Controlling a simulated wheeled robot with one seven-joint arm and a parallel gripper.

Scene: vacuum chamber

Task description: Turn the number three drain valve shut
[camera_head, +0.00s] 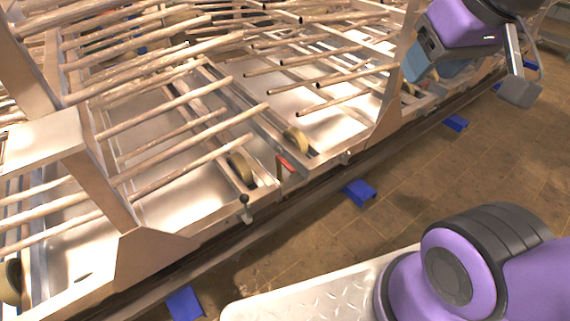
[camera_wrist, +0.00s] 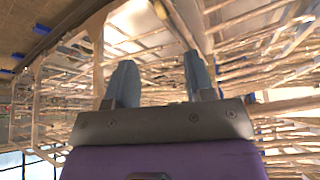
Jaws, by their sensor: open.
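A small valve-like fitting with a dark round knob (camera_head: 244,200) sits on the front lower edge of the rack cart in the head view. A short red handle (camera_head: 287,164) shows a little to its right, beside a tan wheel. No number can be read, so I cannot tell which fitting is the number three drain valve. My gripper (camera_head: 428,70) is at the upper right of the head view, well to the right of and apart from both. In the wrist view my gripper (camera_wrist: 159,64) has its two blue-grey fingers spread with nothing between them.
A metal frame with many rods (camera_head: 170,75) fills the left and middle. Its slanted upright (camera_head: 395,85) stands close to my gripper. Blue blocks (camera_head: 360,193) lie along the dark rail by the frame. The tiled floor (camera_head: 420,170) in front is mostly clear.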

